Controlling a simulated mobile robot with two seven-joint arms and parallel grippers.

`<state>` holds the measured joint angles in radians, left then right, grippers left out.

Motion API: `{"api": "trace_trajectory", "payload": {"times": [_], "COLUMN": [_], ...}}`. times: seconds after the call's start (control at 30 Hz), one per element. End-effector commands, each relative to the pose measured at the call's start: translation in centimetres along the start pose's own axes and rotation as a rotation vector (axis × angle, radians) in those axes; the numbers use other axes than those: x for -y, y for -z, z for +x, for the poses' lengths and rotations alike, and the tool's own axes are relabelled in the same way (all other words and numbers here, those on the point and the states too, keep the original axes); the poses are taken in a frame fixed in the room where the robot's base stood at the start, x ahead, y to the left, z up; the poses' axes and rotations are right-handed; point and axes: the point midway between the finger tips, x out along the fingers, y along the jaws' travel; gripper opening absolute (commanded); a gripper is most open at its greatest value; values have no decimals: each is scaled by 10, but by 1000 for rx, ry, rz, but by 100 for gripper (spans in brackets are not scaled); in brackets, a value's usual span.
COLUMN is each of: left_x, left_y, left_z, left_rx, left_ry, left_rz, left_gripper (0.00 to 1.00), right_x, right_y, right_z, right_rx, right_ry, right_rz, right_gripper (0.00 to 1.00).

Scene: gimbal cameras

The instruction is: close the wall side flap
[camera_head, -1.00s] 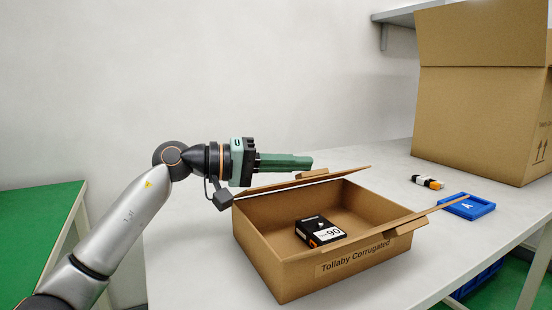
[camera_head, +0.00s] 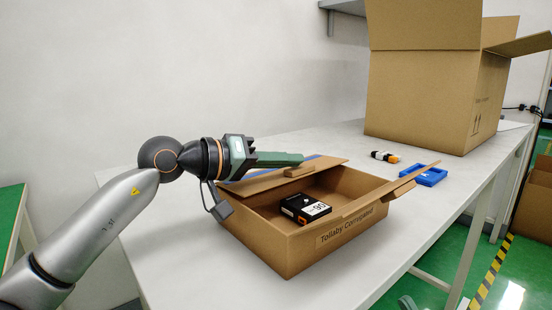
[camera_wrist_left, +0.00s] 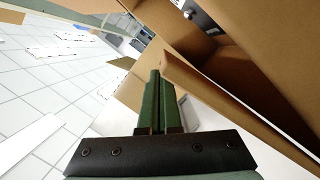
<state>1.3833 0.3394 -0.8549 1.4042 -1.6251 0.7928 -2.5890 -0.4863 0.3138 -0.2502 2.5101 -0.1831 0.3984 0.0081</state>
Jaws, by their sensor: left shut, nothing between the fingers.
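The open cardboard box (camera_head: 290,256), printed "Tollaby Corrugated", stands on the table. Its wall side flap (camera_head: 262,183) is tilted up along the far rim, partly over the opening. My left gripper (camera_head: 299,159) is shut and empty. Its green fingers lie along the wall side of this flap, close to its upper edge; whether they touch is unclear. In the left wrist view the shut fingers (camera_wrist_left: 154,78) point beside the flap's cardboard edge (camera_wrist_left: 205,89). A black small box (camera_head: 304,208) lies inside. My right gripper is not in view.
A blue tray (camera_head: 430,177) and an orange, black and white item (camera_head: 384,156) lie right of the box. A large open carton (camera_head: 425,100) stands at the table's (camera_head: 160,240) back right. The wall (camera_head: 200,70) rises behind the box.

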Motion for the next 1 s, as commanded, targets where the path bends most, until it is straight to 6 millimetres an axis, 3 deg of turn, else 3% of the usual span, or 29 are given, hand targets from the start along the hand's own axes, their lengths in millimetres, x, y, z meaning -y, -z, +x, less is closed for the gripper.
{"api": "trace_trajectory", "payload": {"times": [0.4, 1.0], "left_x": [1, 1], "left_y": [-10, -10], "left_z": [8, 7], "left_rx": [1, 0], "left_ry": [26, 29], "left_rz": [103, 113], "left_gripper": [0, 0], "right_x": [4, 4], "right_y": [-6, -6], "right_z": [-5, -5], "right_rx": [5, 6], "right_ry": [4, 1], "right_rz": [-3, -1], "right_gripper": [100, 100]}}
